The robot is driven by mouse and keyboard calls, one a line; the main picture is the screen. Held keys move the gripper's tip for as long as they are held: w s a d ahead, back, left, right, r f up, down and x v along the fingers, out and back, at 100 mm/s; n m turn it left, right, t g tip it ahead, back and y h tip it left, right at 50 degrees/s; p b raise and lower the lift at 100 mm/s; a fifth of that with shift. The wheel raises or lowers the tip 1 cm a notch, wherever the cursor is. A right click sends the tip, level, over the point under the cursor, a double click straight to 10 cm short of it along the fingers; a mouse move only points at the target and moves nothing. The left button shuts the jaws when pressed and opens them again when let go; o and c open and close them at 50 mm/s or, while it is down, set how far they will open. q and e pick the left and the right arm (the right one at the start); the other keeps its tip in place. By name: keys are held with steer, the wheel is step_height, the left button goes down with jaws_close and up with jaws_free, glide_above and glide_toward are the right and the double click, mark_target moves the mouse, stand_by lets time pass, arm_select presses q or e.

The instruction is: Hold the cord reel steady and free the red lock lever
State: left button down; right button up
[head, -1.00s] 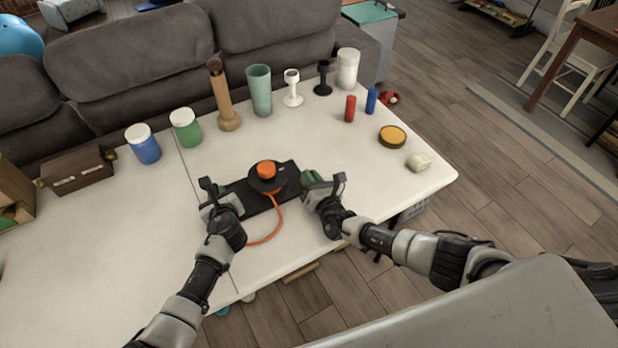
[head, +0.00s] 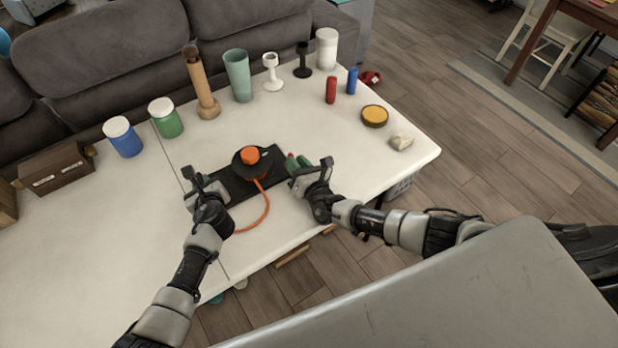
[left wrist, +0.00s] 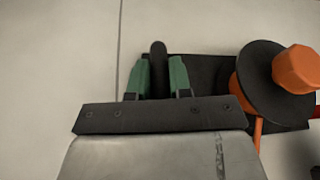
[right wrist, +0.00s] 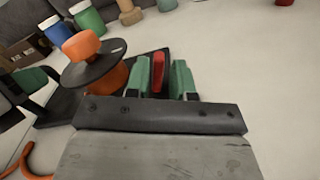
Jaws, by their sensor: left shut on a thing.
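The cord reel (head: 250,162) has a black disc, an orange knob and an orange cord, and sits on a black base plate (head: 237,189) on the white table. It shows at the right in the left wrist view (left wrist: 262,85). My left gripper (head: 203,184) is shut on the black upright handle (left wrist: 158,62) at the plate's left end. My right gripper (head: 299,171) is at the plate's right end. Its green fingers stand open on either side of the red lock lever (right wrist: 159,72), with a gap on the right. In the head view the lever is mostly hidden by the gripper.
Behind the reel stand a blue jar (head: 123,138), a green jar (head: 166,118), a wooden vase (head: 202,88) and a teal cup (head: 238,76).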

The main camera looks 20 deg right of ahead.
steer(key=s, duration=0.3)
steer(key=s+d, duration=0.1)
steer(key=s, duration=0.3)
steer(key=s+d, duration=0.1)
steer(key=s, duration=0.2)
steer(key=shift+s, duration=0.4)
arm_select(q)
steer(key=c, duration=1)
jaws_free()
steer(key=shift+o, duration=0.2)
steer(key=o, duration=0.6)
steer(key=shift+c, duration=0.2)
